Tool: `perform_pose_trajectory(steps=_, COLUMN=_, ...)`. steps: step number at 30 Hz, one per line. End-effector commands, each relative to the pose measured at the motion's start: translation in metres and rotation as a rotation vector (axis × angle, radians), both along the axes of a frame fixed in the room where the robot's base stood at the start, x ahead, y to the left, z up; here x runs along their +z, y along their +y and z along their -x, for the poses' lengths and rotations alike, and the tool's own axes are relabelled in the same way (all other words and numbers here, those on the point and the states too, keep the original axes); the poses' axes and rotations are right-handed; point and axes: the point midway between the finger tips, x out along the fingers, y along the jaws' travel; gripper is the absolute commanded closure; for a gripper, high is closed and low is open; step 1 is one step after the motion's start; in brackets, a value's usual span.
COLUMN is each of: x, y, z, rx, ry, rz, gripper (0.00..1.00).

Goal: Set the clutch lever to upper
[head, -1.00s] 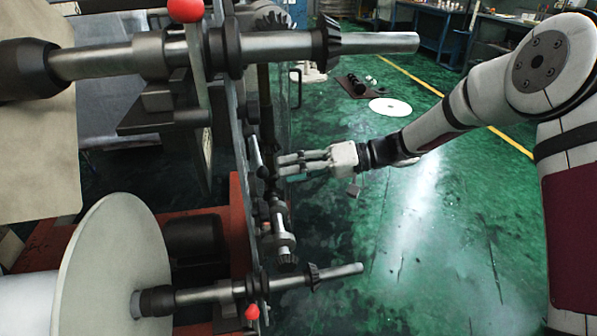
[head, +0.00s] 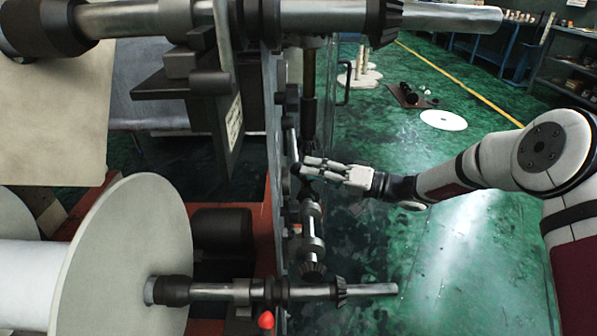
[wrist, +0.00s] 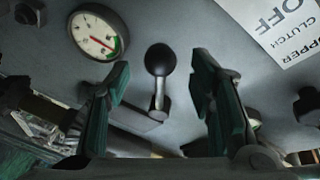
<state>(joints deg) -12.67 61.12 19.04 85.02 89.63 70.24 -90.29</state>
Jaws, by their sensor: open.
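The clutch lever, a short metal stem with a black ball knob (wrist: 160,60), stands out from the grey panel (wrist: 185,25) in the wrist view. My gripper (head: 304,167) is open at the machine's side in the head view. In the wrist view its two dark green fingers stand left and right of the lever, with a gap on each side of the knob. A white label (wrist: 275,28) with the words upper, clutch and off is at the upper right, turned in the picture. Whether the fingertips reach past the knob in depth is unclear.
A round gauge (wrist: 98,35) is left of the lever. Shafts with bevel gears run above and below my gripper, including a lower shaft (head: 365,290). A red knob (head: 266,320) is near it. A large roll flange (head: 130,255) stands left. Green floor right is open.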

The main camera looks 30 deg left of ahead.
Motion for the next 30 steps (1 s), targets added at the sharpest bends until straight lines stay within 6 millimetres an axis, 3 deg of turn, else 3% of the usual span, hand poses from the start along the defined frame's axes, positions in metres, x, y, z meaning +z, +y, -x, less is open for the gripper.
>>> perform_pose_trajectory(steps=3, x=-0.001, y=0.020, z=0.005, rx=0.002, ry=0.000, rz=0.000, gripper=0.51)
perform_pose_trajectory(steps=9, x=-0.001, y=0.040, z=0.008, rx=0.000, ry=-0.001, rz=0.001, gripper=0.51)
perform_pose_trajectory(steps=20, x=0.000, y=0.044, z=0.009, rx=-0.001, ry=0.000, rz=0.001, gripper=0.51)
perform_pose_trajectory(steps=23, x=0.000, y=0.044, z=0.009, rx=-0.001, ry=0.000, rz=0.001, gripper=0.69)
perform_pose_trajectory(steps=27, x=0.000, y=0.044, z=0.009, rx=-0.001, ry=0.000, rz=0.001, gripper=1.00)
perform_pose_trajectory(steps=30, x=0.000, y=0.044, z=0.009, rx=-0.001, ry=0.000, rz=0.001, gripper=1.00)
